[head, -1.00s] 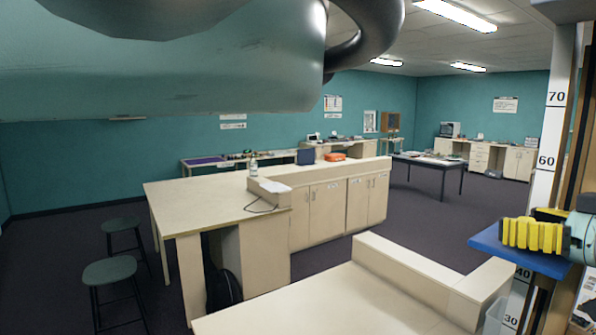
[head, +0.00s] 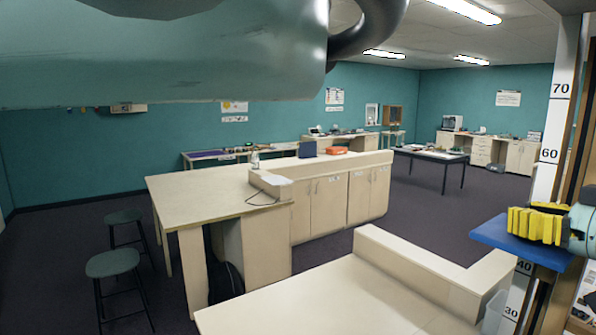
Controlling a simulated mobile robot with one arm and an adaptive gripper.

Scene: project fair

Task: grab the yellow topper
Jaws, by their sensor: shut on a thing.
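A yellow ribbed thing (head: 535,225), made of several upright slabs, shows at the right side, on or just above a blue slab (head: 495,233). I cannot tell whether it is the yellow topper. A grey-blue rounded part (head: 581,230) sits against its right side and is cut off by the picture edge; I cannot tell what it is. A large teal link of my arm crosses the top left and ends in a dark curved joint. I cannot make out my gripper's fingers in this view.
A post with height marks (head: 549,130) stands at the right behind the blue slab. A pale counter (head: 330,300) with a raised edge fills the lower middle. A cabinet island (head: 210,190) stands beyond, with two stools (head: 113,263) at left. Dark floor lies open between.

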